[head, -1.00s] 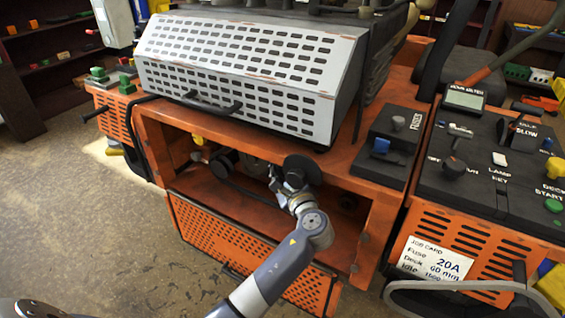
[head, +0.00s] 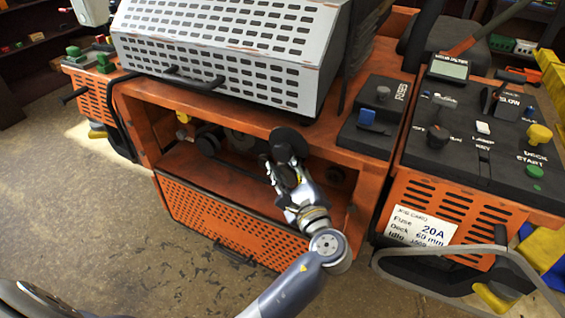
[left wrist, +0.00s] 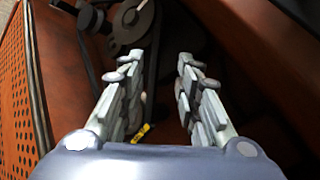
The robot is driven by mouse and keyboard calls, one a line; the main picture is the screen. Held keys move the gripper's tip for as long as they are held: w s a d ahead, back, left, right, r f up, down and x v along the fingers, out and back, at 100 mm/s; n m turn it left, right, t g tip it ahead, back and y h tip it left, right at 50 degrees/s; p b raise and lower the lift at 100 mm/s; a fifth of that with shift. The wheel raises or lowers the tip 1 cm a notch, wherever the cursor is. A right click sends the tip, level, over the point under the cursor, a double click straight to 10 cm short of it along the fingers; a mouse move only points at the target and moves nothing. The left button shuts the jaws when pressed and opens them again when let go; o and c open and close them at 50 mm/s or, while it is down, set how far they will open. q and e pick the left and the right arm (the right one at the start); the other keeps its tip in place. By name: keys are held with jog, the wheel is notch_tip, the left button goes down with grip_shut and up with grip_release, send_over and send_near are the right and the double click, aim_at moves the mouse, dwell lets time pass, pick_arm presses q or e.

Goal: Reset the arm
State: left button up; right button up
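My left gripper (head: 284,160) is in the open front bay of the orange mower (head: 365,165). In the head view its fingers overlap the lower part of a black round disc (head: 290,140); I cannot tell whether they touch it. In the left wrist view the two fingers (left wrist: 158,66) are spread apart with nothing between them. Beyond them are a dark belt (left wrist: 151,65) and a grey pulley (left wrist: 132,22). My right gripper is not in view.
A white slotted cover (head: 225,45) with a black handle sits above the bay. An orange slotted panel (head: 215,225) hangs below it. A control panel (head: 465,140) with knobs and a job card (head: 420,227) is at the right. Bare floor (head: 95,235) lies at the left.

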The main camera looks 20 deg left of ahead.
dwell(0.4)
pick_arm(q)
jog(key=s+a+f+n+g+h, duration=0.2)
jog(key=s+f+n+g+h, duration=0.1)
jog(key=s+f+n, duration=0.4)
jog(key=s+a+f+n+g+h, duration=0.25)
jog(key=s+f, duration=0.25)
jog(key=f, duration=0.4)
jog(key=s+d+f+n+g+h, duration=0.2)
jog(key=s+n+h, duration=0.15)
jog(key=s, duration=0.45)
jog(key=s+d+f+n+g+h, duration=0.2)
jog(key=s+d+f+n+h, duration=0.15)
jog(key=s, duration=0.55)
notch_tip(320, 180, down, 26)
jog(key=s+g, duration=0.2)
jog(key=s+a+f, duration=0.2)
jog(key=s+f, duration=0.5)
jog(key=s, duration=0.1)
jog(key=s+a+f, duration=0.1)
jog(key=s+f, duration=0.7)
jog(key=shift+s+a+g, duration=0.15)
jog(key=shift+a+g, duration=0.2)
